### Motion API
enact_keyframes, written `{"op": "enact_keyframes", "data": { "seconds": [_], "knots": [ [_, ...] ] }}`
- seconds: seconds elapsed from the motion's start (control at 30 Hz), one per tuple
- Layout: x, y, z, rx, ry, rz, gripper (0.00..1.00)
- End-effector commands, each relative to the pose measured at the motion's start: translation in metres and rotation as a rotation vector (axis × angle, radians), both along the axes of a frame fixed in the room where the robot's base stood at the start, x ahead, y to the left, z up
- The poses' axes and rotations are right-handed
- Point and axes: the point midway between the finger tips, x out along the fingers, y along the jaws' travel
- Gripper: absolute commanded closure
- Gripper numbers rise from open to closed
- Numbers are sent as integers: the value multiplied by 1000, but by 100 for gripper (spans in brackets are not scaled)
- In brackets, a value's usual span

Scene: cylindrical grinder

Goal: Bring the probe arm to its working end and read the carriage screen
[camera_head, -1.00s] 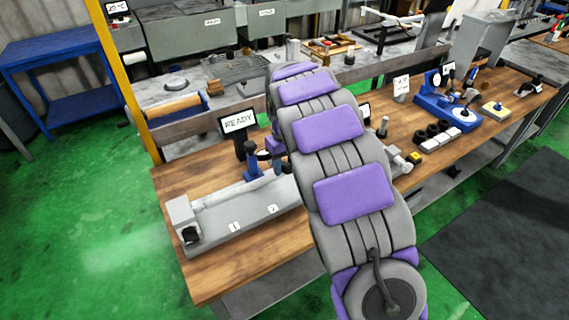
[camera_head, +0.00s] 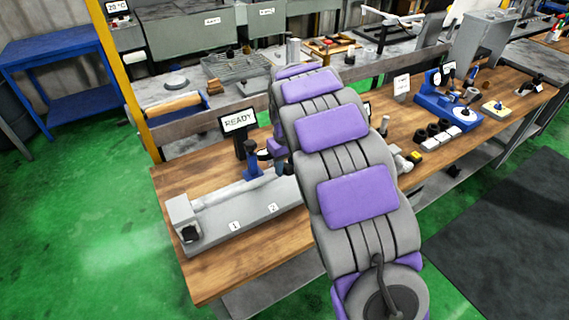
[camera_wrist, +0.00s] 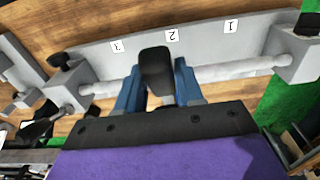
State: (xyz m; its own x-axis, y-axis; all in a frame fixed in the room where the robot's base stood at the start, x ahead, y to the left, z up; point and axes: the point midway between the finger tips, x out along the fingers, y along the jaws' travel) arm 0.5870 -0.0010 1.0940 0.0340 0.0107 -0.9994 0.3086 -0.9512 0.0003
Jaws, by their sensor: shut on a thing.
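The grey machine bed (camera_head: 232,222) lies on the wooden bench, with a pale bar along it and number tags on its front. A blue carriage part (camera_head: 251,166) with a black top stands behind the bar. The carriage screen (camera_head: 239,122) reads READY. In the wrist view, a black block (camera_wrist: 157,62), seemingly the probe arm's handle, sits between the blue fingers of my gripper (camera_wrist: 158,84), which is shut on it. Tag 2 is just beyond the block. My arm hides part of the carriage area and the bed's right end in the head view.
A blue table (camera_head: 60,50) stands at the back left. Green floor is clear left of the bench.

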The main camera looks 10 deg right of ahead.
Motion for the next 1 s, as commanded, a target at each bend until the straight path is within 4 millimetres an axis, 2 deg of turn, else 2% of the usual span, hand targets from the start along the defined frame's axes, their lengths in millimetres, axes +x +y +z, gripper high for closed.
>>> {"op": "enact_keyframes", "data": {
  "seconds": [0.53,1.0],
  "knots": [
    [-21,-5,-53,75,-215,1,100],
    [-27,-8,-93,134,-397,-1,100]
  ]
}}
